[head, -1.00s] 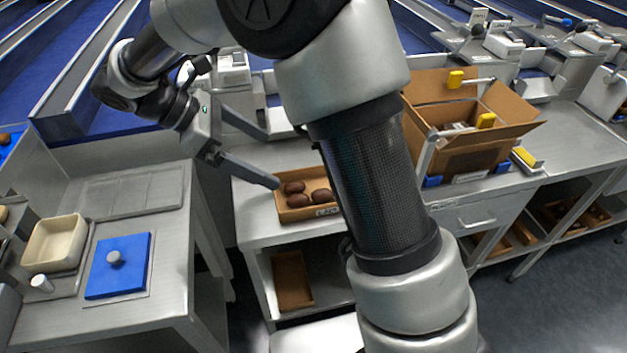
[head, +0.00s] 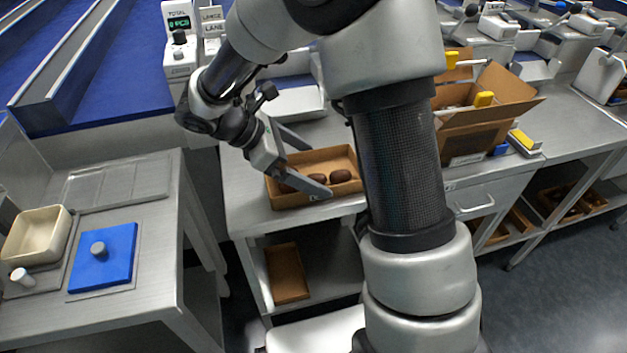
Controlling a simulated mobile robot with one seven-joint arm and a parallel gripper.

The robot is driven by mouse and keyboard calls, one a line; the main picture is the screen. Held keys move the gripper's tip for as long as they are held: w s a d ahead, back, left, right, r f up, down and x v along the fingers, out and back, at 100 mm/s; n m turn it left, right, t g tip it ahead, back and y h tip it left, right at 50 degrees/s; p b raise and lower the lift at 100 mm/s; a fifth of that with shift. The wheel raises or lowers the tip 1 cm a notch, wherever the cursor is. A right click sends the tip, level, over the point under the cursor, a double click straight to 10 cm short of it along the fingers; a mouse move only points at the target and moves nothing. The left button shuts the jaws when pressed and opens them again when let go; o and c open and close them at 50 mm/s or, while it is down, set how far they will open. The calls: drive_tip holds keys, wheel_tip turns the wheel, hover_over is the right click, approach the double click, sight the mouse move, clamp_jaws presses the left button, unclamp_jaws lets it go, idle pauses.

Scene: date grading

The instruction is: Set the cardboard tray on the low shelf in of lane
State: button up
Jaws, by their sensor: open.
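A cardboard tray (head: 290,201) with several dark dates in it sits on the steel bench, partly behind my arm. My gripper (head: 307,160) is open, its two fingers over the left part of this tray; I cannot tell whether they touch it. The low shelf (head: 325,285) is under the same bench. Another cardboard tray (head: 287,275) lies on the shelf's left side, and it looks empty. My arm hides the right part of the bench tray and of the shelf.
A steel table (head: 150,240) at left holds a cream bin (head: 38,238) and a blue lidded block (head: 104,262). An open cardboard box (head: 480,135) stands on the bench at right. A counter reading TOTAL (head: 178,45) stands behind. Bare shelf shows right of the lower tray.

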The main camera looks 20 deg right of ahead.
drive_tip(key=shift+x, duration=0.8)
drive_tip(key=c, duration=0.8)
